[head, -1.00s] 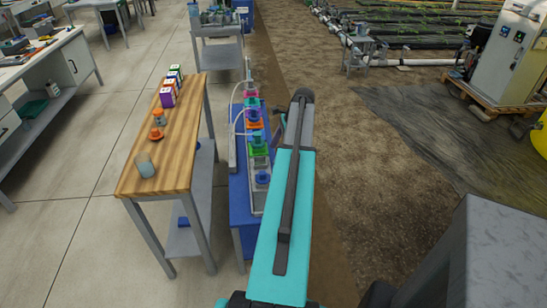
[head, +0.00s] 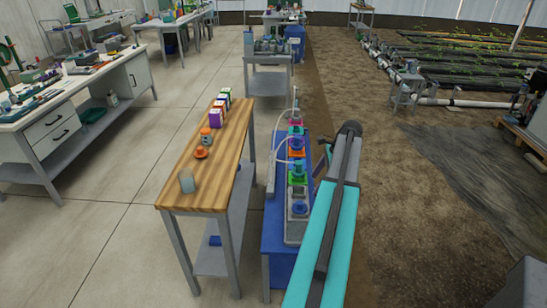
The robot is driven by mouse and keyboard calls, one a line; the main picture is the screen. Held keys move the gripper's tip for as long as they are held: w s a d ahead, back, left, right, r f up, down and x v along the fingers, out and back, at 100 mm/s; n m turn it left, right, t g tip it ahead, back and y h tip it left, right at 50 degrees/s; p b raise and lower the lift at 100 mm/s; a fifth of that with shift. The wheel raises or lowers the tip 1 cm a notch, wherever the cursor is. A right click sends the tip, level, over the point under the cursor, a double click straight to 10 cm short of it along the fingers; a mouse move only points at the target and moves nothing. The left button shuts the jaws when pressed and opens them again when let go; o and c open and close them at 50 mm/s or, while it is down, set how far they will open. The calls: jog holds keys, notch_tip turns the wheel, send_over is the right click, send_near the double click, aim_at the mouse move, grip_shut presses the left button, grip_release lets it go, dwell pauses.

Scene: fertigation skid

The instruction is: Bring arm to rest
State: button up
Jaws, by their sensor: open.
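My arm (head: 335,220), a teal link with a dark strip, reaches forward from the bottom edge, right of the blue skid table. Its dark rounded joint (head: 350,128) is at the far end. A small teal and dark part of my arm shows just left of that joint. My gripper is not seen; the arm link may hide it. The fertigation skid (head: 297,178) stands on the blue table (head: 272,235), with a row of coloured fittings and white tubing. My arm covers part of the table's right side.
A wooden-topped bench (head: 222,165) left of the skid holds a grey cup (head: 187,181), orange-topped items (head: 201,152) and several small boxes (head: 218,116). A grey cart (head: 271,80) stands behind. A white workbench (head: 90,105) is at left. The floor between the benches is clear; bare soil lies right.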

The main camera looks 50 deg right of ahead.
jog(key=w+a+f+n+g, duration=0.1)
jog(key=w+a+f+n, duration=0.25)
jog(key=a+f, duration=0.35)
jog(key=w+a+f+n+g+y, duration=0.1)
jog(key=w+a+f+n, duration=0.1)
jog(key=w+a+f, duration=0.5)
jog(key=w+a+f+n+g, duration=0.1)
jog(key=w+a+f+n, duration=0.15)
jog(key=a, duration=0.75)
jog(key=s+a+f+n+g, duration=0.15)
jog(key=a+f+n, duration=0.3)
jog(key=a, duration=0.45)
jog(key=s+a+f+n+g, duration=0.1)
jog(key=a+f+n+g, duration=0.15)
jog(key=a+f, duration=0.5)
jog(key=s+a+f+n+g+h, duration=0.1)
jog(key=s+a+f+n+h, duration=0.1)
jog(key=s+a+f+n, duration=0.2)
jog(key=s+a+f+n+g+h, duration=0.1)
jog(key=s+a+f+n, duration=0.3)
jog(key=s+a+n, duration=0.6)
jog(key=s+a, duration=0.3)
jog(key=a, duration=0.5)
jog(key=shift+s+f+g+h, duration=0.25)
jog(key=shift+f+g+h, duration=0.05)
jog(key=shift+f+h, duration=0.1)
jog(key=shift+a, duration=0.1)
